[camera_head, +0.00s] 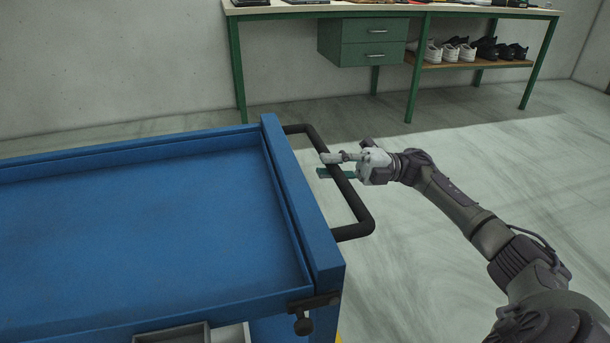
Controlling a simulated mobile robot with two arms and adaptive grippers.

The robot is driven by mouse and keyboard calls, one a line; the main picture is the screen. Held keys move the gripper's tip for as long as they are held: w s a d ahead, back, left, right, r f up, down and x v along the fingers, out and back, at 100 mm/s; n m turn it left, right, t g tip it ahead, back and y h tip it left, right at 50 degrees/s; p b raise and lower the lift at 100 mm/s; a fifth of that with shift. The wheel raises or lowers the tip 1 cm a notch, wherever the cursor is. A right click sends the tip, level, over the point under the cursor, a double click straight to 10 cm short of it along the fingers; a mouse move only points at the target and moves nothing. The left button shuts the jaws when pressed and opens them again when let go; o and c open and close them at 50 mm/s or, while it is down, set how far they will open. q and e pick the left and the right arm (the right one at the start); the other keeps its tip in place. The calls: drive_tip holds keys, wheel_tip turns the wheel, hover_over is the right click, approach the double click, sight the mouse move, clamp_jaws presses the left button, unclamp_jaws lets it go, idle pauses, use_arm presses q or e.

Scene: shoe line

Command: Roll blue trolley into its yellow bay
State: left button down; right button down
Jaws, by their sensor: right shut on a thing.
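The blue trolley (130,220) fills the left of the head view, with a flat recessed top and raised rims. Its black bar handle (350,195) sticks out from its right end. My right gripper (340,157) is shut on the handle, near the middle of the bar. Its arm comes in from the lower right. My left gripper is not in view. A small patch of yellow (339,338) shows at the bottom edge beside the trolley; I cannot tell whether it belongs to the bay. The trolley's wheels are hidden.
A green-legged workbench (427,50) with drawers stands along the back wall. Several shoes (470,49) sit on its lower shelf. Grey floor (440,150) is clear between trolley and bench and to the right. An open grey drawer or bin (172,335) shows at the trolley's near side.

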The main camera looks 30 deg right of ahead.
drive_tip(key=shift+r+v, duration=0.15)
drive_tip(key=shift+v, duration=0.75)
drive_tip(key=shift+r+v, duration=0.2)
drive_tip(key=shift+v, duration=0.65)
drive_tip(key=c, duration=1)
unclamp_jaws()
drive_tip(key=shift+d, duration=0.1)
drive_tip(key=shift+v, duration=6)
drive_tip(key=shift+f, duration=0.15)
